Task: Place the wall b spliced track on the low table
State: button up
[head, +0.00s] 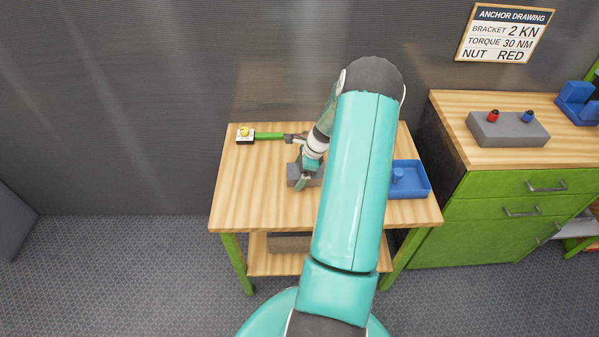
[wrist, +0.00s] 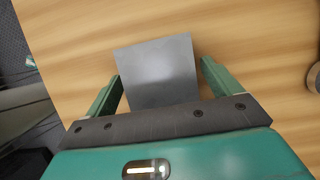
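A plain grey block lies between my gripper's fingers in the wrist view (wrist: 158,75). In the head view a grey block (head: 293,176) sits on the wooden table (head: 245,205), partly hidden by my gripper (head: 304,172). I cannot tell whether this block is the wall b spliced track. My gripper (wrist: 160,80) has its two green fingers apart, one on each side of the block. A narrow gap shows by the right finger; the left fingertip is at or very near the block's edge. The wooden table has green legs and a lower shelf.
A green bar (head: 269,136) and a white block with a yellow knob (head: 245,134) lie at the table's back left. A blue tray (head: 424,190) is at its right. A green cabinet (head: 515,232) stands further right. The table's front left is clear.

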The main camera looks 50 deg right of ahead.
jog(key=v, duration=1.2)
jog(key=w+a+r+n+h, duration=0.1)
jog(key=w+a+r+n, duration=0.25)
jog(key=a+r, duration=0.25)
jog(key=w+a+r+n, duration=0.2)
jog(key=a+r+n, duration=0.2)
jog(key=a+r, duration=0.25)
jog(key=s+a+r+n+h, duration=0.1)
jog(key=s+a+r+n, duration=0.1)
jog(key=a+r+n, duration=0.35)
jog(key=s+a+r+n, duration=0.2)
jog(key=a+n, duration=0.1)
jog(key=a, duration=0.6)
jog(key=s+a+r+n+h, duration=0.1)
jog(key=a+r+n, duration=0.3)
jog(key=a, duration=0.4)
jog(key=s+a+r+n+t, duration=0.2)
jog(key=s+a+n, duration=0.5)
jog(key=s+a, duration=0.1)
jog(key=shift+s+a+n, duration=0.25)
jog(key=shift+s+n, duration=0.15)
jog(key=shift+s, duration=0.2)
jog(key=shift+r, duration=0.15)
